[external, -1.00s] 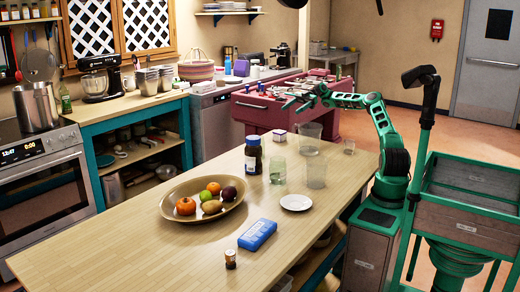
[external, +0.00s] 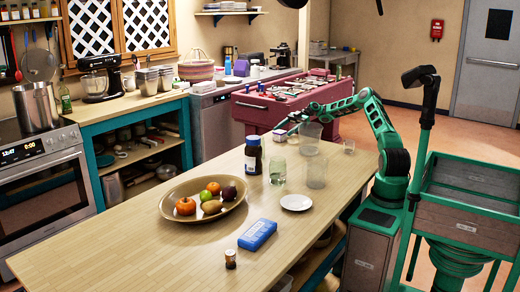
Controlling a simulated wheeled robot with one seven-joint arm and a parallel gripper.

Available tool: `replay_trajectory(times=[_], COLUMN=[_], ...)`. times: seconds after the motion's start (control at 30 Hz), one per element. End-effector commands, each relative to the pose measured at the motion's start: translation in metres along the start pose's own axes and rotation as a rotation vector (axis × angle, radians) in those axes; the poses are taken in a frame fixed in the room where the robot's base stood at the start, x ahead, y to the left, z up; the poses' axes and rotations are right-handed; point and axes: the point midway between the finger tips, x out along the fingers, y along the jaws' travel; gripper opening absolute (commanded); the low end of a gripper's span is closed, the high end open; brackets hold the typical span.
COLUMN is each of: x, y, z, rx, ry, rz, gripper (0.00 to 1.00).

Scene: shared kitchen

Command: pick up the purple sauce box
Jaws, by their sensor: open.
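A small whitish-purple box (external: 279,137), which looks like the sauce box, stands at the far end of the wooden counter, behind the dark bottle. My gripper (external: 284,126) is low, just above and slightly right of this box. It is open. The fingers are small in this view, and I cannot tell whether they are around the box or touching it.
Close by stand a dark bottle (external: 253,156) and clear glasses, including a tall one (external: 309,138) and a shorter one (external: 277,172). A white saucer (external: 296,202), a fruit bowl (external: 170,208) and a blue box (external: 257,234) lie nearer. The left front counter is clear.

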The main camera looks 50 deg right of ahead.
Motion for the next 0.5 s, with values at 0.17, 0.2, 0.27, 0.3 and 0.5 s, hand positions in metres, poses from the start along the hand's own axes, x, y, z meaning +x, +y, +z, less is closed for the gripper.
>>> replay_trajectory(times=[0.17, 0.2, 0.27, 0.3, 0.5], x=[0.027, 0.032, 0.037, 0.04, 0.044], y=[-0.001, -0.001, -0.001, -0.001, 0.0], z=[0.001, 0.001, 0.002, 0.001, 0.002], rx=[0.0, 0.001, -0.001, -0.001, -0.001], ry=[-0.002, -0.001, -0.001, -0.001, 0.0], rz=[-0.003, -0.003, -0.003, -0.002, 0.0], gripper=[0.72, 0.72, 0.72, 0.72, 0.72])
